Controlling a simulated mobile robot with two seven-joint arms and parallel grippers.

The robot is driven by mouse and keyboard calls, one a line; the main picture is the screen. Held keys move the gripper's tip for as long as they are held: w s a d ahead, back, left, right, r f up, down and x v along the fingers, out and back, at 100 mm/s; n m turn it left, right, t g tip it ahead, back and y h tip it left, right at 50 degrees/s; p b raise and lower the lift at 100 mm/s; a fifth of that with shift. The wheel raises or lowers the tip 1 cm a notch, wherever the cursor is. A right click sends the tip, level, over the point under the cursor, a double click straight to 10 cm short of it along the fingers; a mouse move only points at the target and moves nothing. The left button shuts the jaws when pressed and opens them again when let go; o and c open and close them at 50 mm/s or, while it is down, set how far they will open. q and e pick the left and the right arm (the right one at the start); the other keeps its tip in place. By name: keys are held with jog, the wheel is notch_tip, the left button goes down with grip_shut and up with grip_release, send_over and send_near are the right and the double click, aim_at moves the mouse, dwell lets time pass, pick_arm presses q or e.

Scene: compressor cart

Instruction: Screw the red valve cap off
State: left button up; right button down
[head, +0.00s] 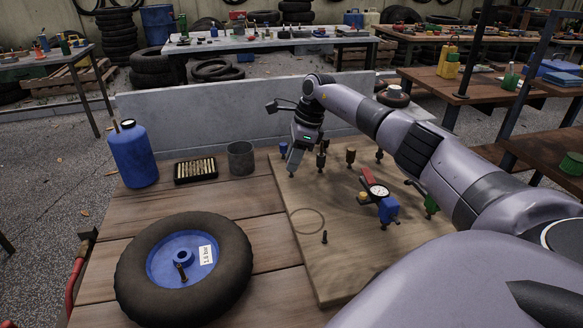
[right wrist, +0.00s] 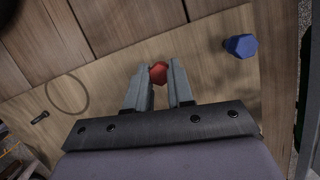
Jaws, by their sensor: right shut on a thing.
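My right gripper (head: 291,172) points down over the left back part of the light wooden board (head: 345,265). In the right wrist view its two fingers (right wrist: 160,92) are shut on a red cap (right wrist: 159,74) with flat sides, held between the fingertips. The cap is hidden by the fingers in the head view. I cannot tell whether it touches the board. The wheel (head: 228,280) with a blue rim lies at the front left. Its valve stem (head: 181,271) stands up from the rim, with no red cap visible on it. My left gripper is not in view.
A blue cap (right wrist: 241,47) stands beside my right gripper. Brown-topped pegs (head: 351,156), a gauge (head: 379,193) and a dark valve stem (head: 324,237) are on the board. A blue bottle (head: 133,155), black tray (head: 195,171) and grey cup (head: 241,158) stand behind the wheel.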

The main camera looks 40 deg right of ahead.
jog(key=shift+f+n+b, duration=0.15)
jog(key=shift+n+b, duration=0.25)
jog(key=shift+n, duration=0.3)
jog(key=shift+n+g+y+b, duration=0.35)
jog(key=shift+n+g, duration=0.15)
jog(key=shift+n, duration=0.4)
jog(key=shift+w+n+b, duration=0.1)
jog(key=shift+n+b, duration=0.55)
jog(key=shift+n, duration=0.15)
jog(key=shift+n+g+b, duration=0.4)
jog(key=shift+n+b, duration=0.2)
jog(key=shift+n, duration=0.2)
